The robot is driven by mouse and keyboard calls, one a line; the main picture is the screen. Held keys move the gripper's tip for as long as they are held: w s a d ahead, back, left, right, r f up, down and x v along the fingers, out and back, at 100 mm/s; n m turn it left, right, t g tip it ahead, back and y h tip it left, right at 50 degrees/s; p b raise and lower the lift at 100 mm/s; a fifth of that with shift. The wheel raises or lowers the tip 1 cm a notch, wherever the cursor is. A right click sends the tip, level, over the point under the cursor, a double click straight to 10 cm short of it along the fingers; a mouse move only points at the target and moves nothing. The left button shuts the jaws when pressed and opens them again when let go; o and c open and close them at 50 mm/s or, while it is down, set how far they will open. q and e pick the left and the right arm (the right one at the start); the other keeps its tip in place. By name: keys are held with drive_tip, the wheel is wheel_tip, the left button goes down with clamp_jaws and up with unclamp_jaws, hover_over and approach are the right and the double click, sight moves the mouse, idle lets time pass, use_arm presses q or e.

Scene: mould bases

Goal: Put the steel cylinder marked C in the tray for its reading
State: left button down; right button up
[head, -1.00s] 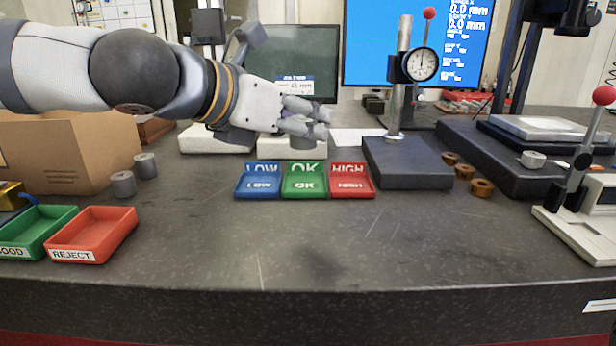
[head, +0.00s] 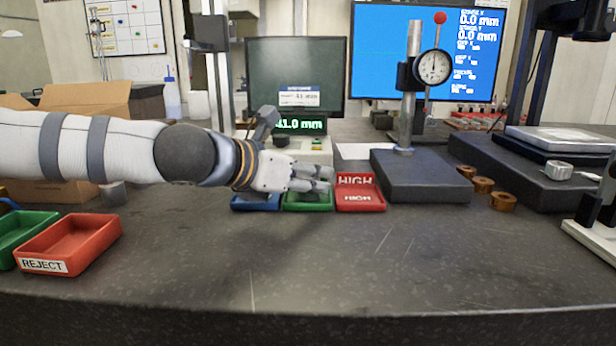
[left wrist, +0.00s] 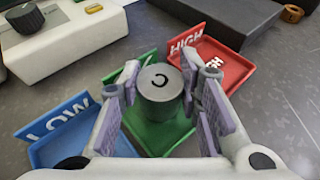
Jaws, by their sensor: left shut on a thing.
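The steel cylinder marked C (left wrist: 160,88) stands upright between the fingers of my left gripper (left wrist: 165,100) in the left wrist view. The gripper is shut on it, over the green OK tray (left wrist: 150,135). I cannot tell whether the cylinder touches the tray floor. In the head view my left gripper (head: 322,180) is low over the OK tray (head: 308,204) and hides the cylinder. The blue LOW tray (head: 256,204) is left of it, partly hidden by the arm. The red HIGH tray (head: 360,198) is right of it. My right gripper is not in view.
A gauge (head: 290,143) with a green readout in mm stands behind the trays. A dial indicator stand (head: 420,178) is close on the right, with copper-coloured rings (head: 503,201) beyond. A red REJECT tray (head: 70,242) is at left. The front of the bench is clear.

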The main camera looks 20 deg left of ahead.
use_arm(q)
drive_tip(key=c, duration=1.4)
unclamp_jaws()
drive_tip(key=shift+f, duration=0.15)
drive_tip(key=shift+c, duration=0.2)
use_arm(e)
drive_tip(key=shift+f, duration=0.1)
use_arm(q)
drive_tip(key=p+v, duration=0.2)
drive_tip(key=v, duration=0.4)
drive_tip(key=r+p+v, duration=0.1)
drive_tip(key=p+v, duration=0.1)
drive_tip(key=v, duration=0.3)
drive_tip(key=shift+s+r, duration=0.1)
drive_tip(key=shift+r, duration=0.25)
drive_tip(key=shift+s+a, duration=0.15)
drive_tip(key=shift+s, duration=0.1)
drive_tip(key=shift+s+f, duration=0.1)
drive_tip(key=shift+f, duration=0.3)
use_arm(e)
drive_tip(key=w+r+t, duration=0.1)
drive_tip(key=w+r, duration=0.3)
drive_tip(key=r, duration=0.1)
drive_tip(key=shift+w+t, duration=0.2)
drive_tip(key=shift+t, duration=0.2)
